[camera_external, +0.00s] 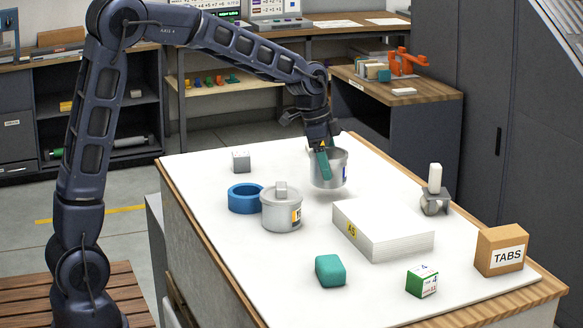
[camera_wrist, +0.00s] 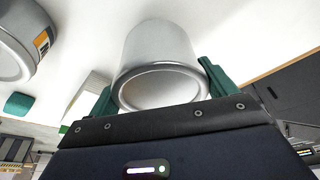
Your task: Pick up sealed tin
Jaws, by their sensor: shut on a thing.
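A silver-grey tin (camera_external: 330,171) is at the far middle of the white table top in the external view, with a dark patch of shadow below it. It looks upright; I cannot tell for sure how far it is off the table. My gripper (camera_external: 325,163) comes down on it from above, shut on it. In the wrist view, the tin (camera_wrist: 160,52) sits between the two green fingers of my gripper (camera_wrist: 160,88), its rimmed round end facing the camera. A second grey tin (camera_external: 282,213) with a knob on its lid stands nearer, at the left.
A blue ring (camera_external: 243,199) and a small grey cube (camera_external: 241,162) are left of the held tin. A white paper stack (camera_external: 383,231) lies in front. A white-topped grey fixture (camera_external: 434,200), teal block (camera_external: 330,271), green-white cube (camera_external: 422,282) and TABS box (camera_external: 502,252) stand around.

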